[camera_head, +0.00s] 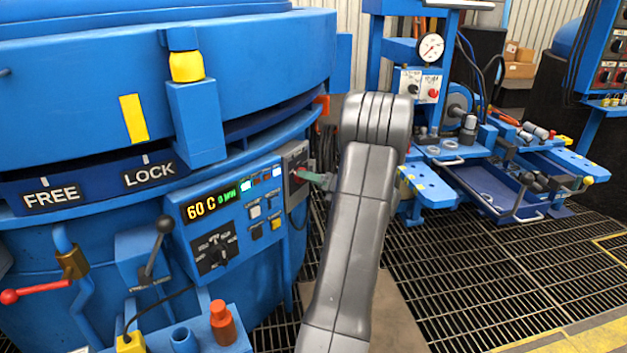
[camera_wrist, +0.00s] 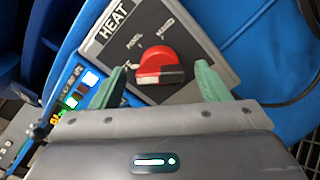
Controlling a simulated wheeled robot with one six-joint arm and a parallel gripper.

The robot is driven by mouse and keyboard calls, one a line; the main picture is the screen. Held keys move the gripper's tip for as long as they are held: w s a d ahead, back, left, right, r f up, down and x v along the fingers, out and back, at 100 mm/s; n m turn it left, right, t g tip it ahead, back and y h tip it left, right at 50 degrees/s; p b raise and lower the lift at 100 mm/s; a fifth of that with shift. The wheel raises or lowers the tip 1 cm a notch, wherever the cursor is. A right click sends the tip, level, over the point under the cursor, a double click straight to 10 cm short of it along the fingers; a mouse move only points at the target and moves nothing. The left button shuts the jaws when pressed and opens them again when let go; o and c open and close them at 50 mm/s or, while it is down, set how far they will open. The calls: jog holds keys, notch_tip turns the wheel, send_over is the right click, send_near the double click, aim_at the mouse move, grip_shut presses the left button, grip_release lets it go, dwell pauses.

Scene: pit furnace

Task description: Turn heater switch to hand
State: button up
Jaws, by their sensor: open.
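The heater switch is a red rotary knob (camera_wrist: 161,66) on a grey plate marked HEAT (camera_wrist: 113,20) in the wrist view. Small position labels are printed around the knob; they are tilted and hard to read. My gripper (camera_wrist: 162,78) is open, with one green finger on each side of the knob; I cannot tell whether either finger touches it. In the head view the grey switch box (camera_head: 295,160) is on the right side of the blue furnace, with a green finger of my gripper (camera_head: 312,177) in front of it.
The furnace control panel (camera_head: 228,215) reads 60 C, left of the switch box. A black lever (camera_head: 157,247) and red handle (camera_head: 35,291) stick out at lower left. A blue workbench (camera_head: 480,165) stands behind at right. Grated floor (camera_head: 500,270) is open at right.

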jog(key=shift+c, duration=0.4)
jog(key=c, duration=0.9)
jog(key=shift+m, duration=0.3)
jog(key=m+p, duration=0.8)
jog(key=m, duration=1.1)
jog(key=shift+f, duration=0.2)
jog(key=shift+m, duration=0.3)
